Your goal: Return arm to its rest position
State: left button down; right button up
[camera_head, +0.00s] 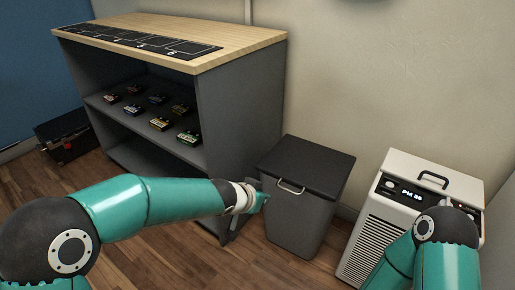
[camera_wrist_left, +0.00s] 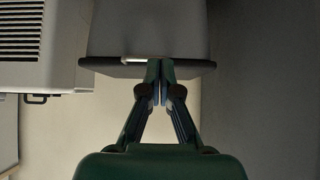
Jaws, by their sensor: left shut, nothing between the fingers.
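My left arm reaches in from the left in the head view. Its gripper (camera_head: 262,198) is in front of the grey bin, just left of the bin's handle (camera_head: 291,187). In the left wrist view the two fingers (camera_wrist_left: 160,84) are together, with nothing between them. They overlap the dark lid edge (camera_wrist_left: 100,63) there; whether they touch the bin I cannot tell. My right arm stands bent at the lower right of the head view, in front of the white unit. Its gripper is not visible.
The grey bin (camera_head: 299,222) has a dark closed lid (camera_head: 310,162). A white vented unit (camera_head: 436,174) stands to its right. A grey shelf (camera_head: 240,120) with a wooden top holds several small boxes. A black case (camera_head: 62,137) lies far left. Wooden floor shows in front.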

pick_arm(q)
jog(key=a+f+n+g+y+p, duration=0.1)
jog(key=a+f+n+p, duration=0.15)
jog(key=a+f, duration=0.45)
jog(key=s+a+f+n+g+p, duration=0.2)
jog(key=s+a+f+g, duration=0.1)
jog(key=s+a+f, duration=0.45)
jog(key=s+f+n+g+p, duration=0.15)
jog(key=s+f, duration=0.25)
jog(key=s, duration=0.8)
jog(key=s+f+n+g, duration=0.2)
jog(key=s+f+n, duration=0.1)
jog(key=s, duration=0.8)
notch_tip(320, 180, up, 38)
jog(key=p, duration=3.8)
jog(key=shift+w+a, duration=0.3)
jog(key=shift+a, duration=0.05)
jog(key=shift+t, duration=0.25)
